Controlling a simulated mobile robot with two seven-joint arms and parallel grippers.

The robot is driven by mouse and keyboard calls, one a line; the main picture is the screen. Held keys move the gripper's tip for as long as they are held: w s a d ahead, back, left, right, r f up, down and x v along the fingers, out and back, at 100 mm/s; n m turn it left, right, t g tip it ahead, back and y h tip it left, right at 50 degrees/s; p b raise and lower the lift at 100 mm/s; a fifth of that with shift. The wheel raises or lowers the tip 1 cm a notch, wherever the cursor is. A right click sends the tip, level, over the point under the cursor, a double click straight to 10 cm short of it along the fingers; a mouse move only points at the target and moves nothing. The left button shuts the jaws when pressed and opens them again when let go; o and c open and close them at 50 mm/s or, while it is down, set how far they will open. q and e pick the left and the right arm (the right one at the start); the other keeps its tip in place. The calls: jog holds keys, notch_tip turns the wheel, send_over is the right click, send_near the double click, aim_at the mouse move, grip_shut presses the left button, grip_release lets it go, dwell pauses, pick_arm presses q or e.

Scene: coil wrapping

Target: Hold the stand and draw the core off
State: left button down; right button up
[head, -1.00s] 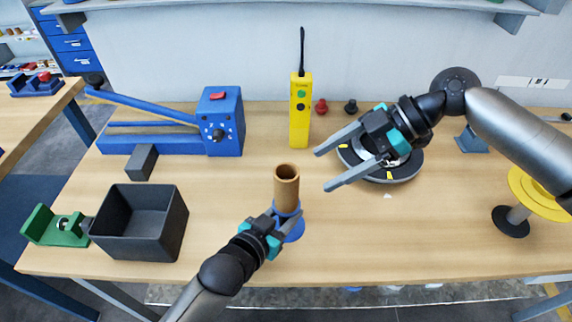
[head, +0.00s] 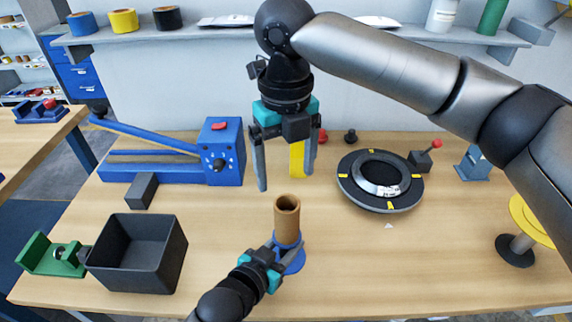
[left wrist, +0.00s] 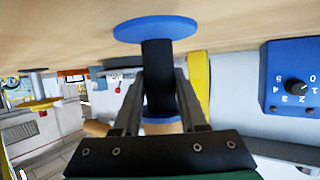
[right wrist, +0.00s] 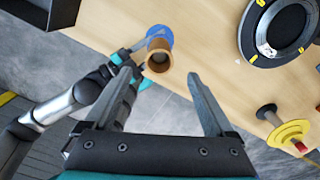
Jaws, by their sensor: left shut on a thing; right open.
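The brown tube core (head: 287,222) stands upright on the blue-based stand (head: 293,262) near the table's front middle. My left gripper (head: 279,250) is shut on the stand from the front. In the left wrist view its fingers (left wrist: 160,88) close on the stand's black post (left wrist: 157,70), near the round blue base (left wrist: 155,28). My right gripper (head: 286,180) is open, pointing down above the core and empty. In the right wrist view the core (right wrist: 158,52) appears between and beyond its fingers (right wrist: 158,80). The stand's inside part is hidden by the core.
A black bin (head: 140,252) and green fixture (head: 52,256) are at the front left. A blue press (head: 222,160) is behind. A dark round turntable (head: 352,190) is right of the core, and a yellow spool (head: 541,220) is further right. The table between is clear.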

aim_at(286, 214)
notch_tip(286, 214, down, 12)
jog(key=shift+r, duration=0.15)
dwell(0.3)
grip_shut()
dwell(1.2)
